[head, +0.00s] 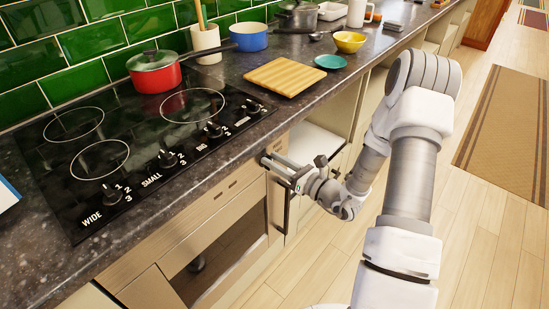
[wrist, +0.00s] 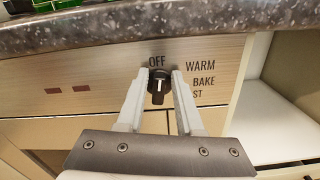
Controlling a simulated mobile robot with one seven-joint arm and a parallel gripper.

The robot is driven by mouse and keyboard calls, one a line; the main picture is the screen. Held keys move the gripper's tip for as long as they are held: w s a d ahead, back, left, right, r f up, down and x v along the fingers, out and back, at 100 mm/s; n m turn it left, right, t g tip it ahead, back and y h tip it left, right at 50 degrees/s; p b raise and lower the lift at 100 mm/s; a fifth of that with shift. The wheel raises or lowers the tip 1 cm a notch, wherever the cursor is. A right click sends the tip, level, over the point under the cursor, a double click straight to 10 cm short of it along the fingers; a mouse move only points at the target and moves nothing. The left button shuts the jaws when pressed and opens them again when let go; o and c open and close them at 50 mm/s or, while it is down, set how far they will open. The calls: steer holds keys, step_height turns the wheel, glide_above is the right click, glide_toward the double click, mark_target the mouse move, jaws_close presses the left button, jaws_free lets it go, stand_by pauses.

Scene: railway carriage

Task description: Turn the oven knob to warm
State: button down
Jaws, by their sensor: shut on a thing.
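The oven knob (wrist: 159,84) is a small black dial with a white mark, on the beige front panel below the counter. In the wrist view the mark points up toward the OFF label (wrist: 157,61). The WARM label (wrist: 200,66) is up and to the right of the knob, with BAKE under it and a label ending in ST, partly hidden, below that. My gripper (wrist: 161,88) is shut on the knob, with one finger on each side. In the head view my gripper (head: 268,162) reaches the oven's front panel, and the knob is hidden there.
The black cooktop (head: 140,150) has its own knobs, and a red pot (head: 154,76) stands on it. A cutting board (head: 285,76) and bowls lie on the counter, whose edge (wrist: 120,38) overhangs the panel. An open compartment (head: 315,142) is right of the oven. The floor (head: 490,220) at right is clear.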

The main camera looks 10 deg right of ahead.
steer(key=shift+w+d+f+m+p, duration=0.1)
steer(key=shift+m+p, duration=0.85)
steer(key=shift+m, duration=0.3)
steer(key=shift+w+d+f+m+p, duration=0.1)
steer(key=shift+f+m+p, duration=0.05)
steer(key=shift+m+p, duration=0.9)
steer(key=shift+d+f+m+p, duration=0.1)
steer(key=shift+m+p, duration=0.7)
steer(key=shift+m, duration=0.6)
steer(key=shift+f, duration=0.1)
steer(key=shift+a, duration=0.1)
steer(key=c, duration=0.8)
jaws_free()
